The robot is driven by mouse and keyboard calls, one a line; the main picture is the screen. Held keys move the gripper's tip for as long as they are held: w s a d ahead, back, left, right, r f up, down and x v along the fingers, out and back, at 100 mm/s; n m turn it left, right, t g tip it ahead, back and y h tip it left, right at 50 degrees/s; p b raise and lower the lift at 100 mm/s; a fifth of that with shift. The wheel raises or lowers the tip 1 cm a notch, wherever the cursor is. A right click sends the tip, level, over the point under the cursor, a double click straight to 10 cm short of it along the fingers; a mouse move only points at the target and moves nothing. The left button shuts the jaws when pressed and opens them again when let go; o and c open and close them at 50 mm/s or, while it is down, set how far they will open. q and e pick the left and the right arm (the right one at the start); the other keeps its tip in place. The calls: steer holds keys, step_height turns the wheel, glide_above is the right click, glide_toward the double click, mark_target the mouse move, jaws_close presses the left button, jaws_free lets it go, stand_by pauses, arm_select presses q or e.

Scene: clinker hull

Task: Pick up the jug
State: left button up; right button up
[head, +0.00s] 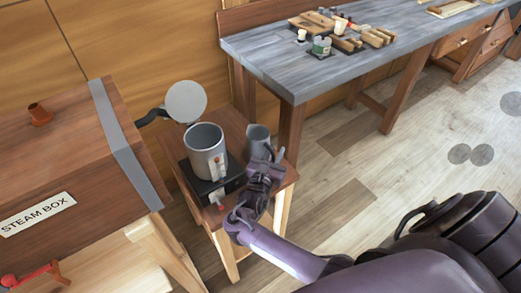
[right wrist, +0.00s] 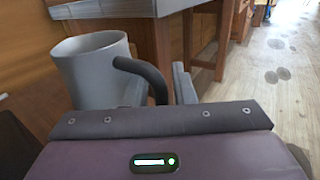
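The jug (head: 257,138) is a small grey vessel standing upright on a small wooden table (head: 285,178). In the right wrist view the jug (right wrist: 92,72) is at the left, with its dark curved handle (right wrist: 146,72) facing my gripper. My right gripper (head: 268,163) is beside the jug on its near side. In the right wrist view its two fingers (right wrist: 160,90) stand apart, one on each side of the handle. The fingertips' contact with the handle is hard to make out. My left gripper is not in view.
A larger grey pot (head: 205,152) stands on a black burner (head: 205,182) left of the jug; its round lid (head: 186,101) is raised behind. The steam box (head: 70,170) is at left. A grey workbench (head: 290,60) with tools is behind right. Floor at right is clear.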

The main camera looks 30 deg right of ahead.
steer(key=c, duration=0.5)
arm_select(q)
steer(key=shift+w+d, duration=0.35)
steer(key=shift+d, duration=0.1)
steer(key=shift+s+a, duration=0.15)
arm_select(e)
steer(key=shift+r, duration=0.2)
